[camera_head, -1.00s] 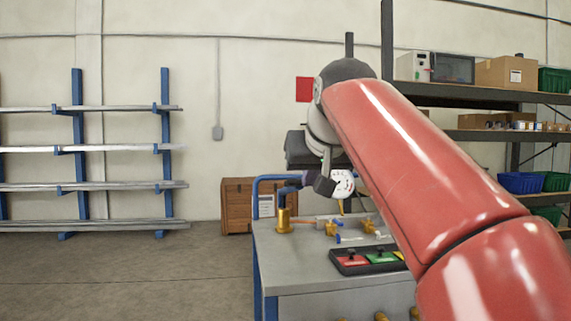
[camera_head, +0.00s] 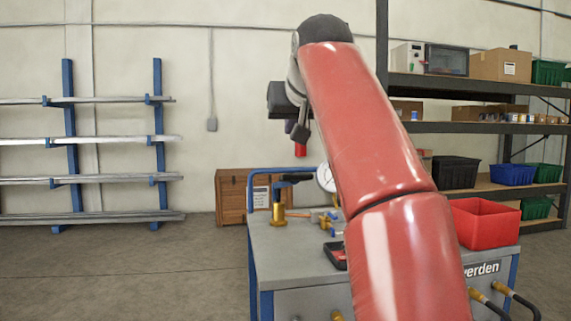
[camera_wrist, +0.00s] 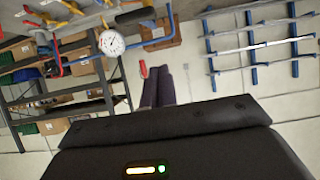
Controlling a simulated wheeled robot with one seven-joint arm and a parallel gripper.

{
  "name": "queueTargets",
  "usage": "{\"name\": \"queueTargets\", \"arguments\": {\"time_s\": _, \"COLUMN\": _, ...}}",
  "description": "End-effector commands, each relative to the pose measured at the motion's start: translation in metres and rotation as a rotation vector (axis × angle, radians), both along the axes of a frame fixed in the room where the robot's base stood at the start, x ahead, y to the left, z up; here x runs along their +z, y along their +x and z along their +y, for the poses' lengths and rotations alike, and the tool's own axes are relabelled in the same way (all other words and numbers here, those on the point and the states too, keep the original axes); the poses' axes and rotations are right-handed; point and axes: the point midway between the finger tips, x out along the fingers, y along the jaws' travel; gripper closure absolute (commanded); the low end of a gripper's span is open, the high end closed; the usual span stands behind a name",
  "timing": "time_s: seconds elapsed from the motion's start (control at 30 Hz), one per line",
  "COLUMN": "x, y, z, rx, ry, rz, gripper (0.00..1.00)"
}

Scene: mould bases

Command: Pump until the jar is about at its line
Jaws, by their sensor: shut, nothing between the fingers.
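The pump (camera_head: 279,210) is a brass body with a dark handle (camera_head: 296,178), at the back left of the grey bench; its handle also shows at the top of the wrist view (camera_wrist: 134,15). A white dial gauge (camera_head: 326,178) stands right of it, partly behind my arm; it shows whole in the wrist view (camera_wrist: 112,43). My gripper (camera_head: 300,136) is above the pump handle in the head view, apart from it. In the wrist view its dark fingers (camera_wrist: 158,82) are together and empty. I cannot make out the jar or its line; my arm hides part of the bench.
A blue rail (camera_head: 251,190) edges the bench's left side. A red bin (camera_head: 484,222) is at the right, and hoses hang from the front. Shelving (camera_head: 470,127) stands behind, a wooden crate (camera_head: 230,197) behind left. The floor at left is clear.

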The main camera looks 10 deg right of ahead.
Motion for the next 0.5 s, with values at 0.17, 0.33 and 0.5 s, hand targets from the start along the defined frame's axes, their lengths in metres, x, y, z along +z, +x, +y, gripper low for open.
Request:
{"name": "queueTargets", "arguments": {"time_s": 0.17, "x": -0.014, "y": 0.023, "z": 0.000, "rx": -0.001, "ry": 0.000, "rz": 0.005, "gripper": 1.00}}
{"name": "queueTargets", "arguments": {"time_s": 0.33, "x": -0.032, "y": 0.056, "z": 0.000, "rx": 0.000, "ry": 0.000, "rz": 0.004, "gripper": 1.00}}
{"name": "queueTargets", "arguments": {"time_s": 0.5, "x": -0.051, "y": 0.089, "z": 0.000, "rx": 0.000, "ry": 0.000, "rz": 0.004, "gripper": 1.00}}
